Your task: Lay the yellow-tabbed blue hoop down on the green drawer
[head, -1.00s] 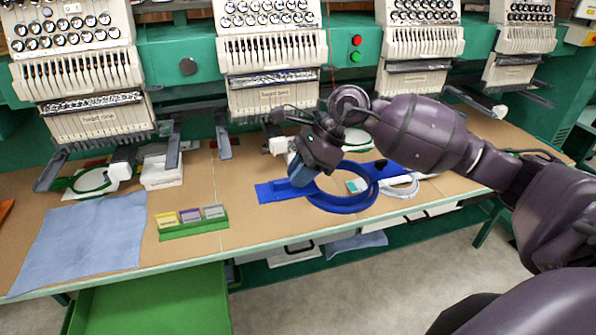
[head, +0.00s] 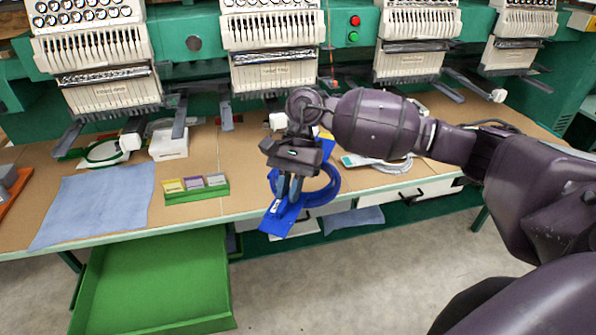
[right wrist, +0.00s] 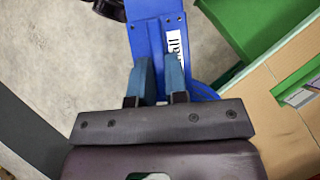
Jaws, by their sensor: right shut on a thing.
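The blue hoop (head: 335,182) is in my right gripper (head: 289,194), off the table near its front edge. The gripper is shut on its flat blue arm, which hangs tilted toward the floor side. In the right wrist view the blue arm (right wrist: 147,35) with a white label lies between the fingers of the gripper (right wrist: 160,78). A small yellow patch shows beside the wrist in the head view; I cannot tell for sure that it is the hoop's tab. The green drawer (head: 155,290) is pulled out below the table at the lower left and looks empty. My left gripper is not in view.
A blue-grey cloth (head: 95,205) and a green holder (head: 197,194) with several small boxes lie on the tan table. Embroidery heads (head: 275,65) line the back. Floor is free beside the drawer.

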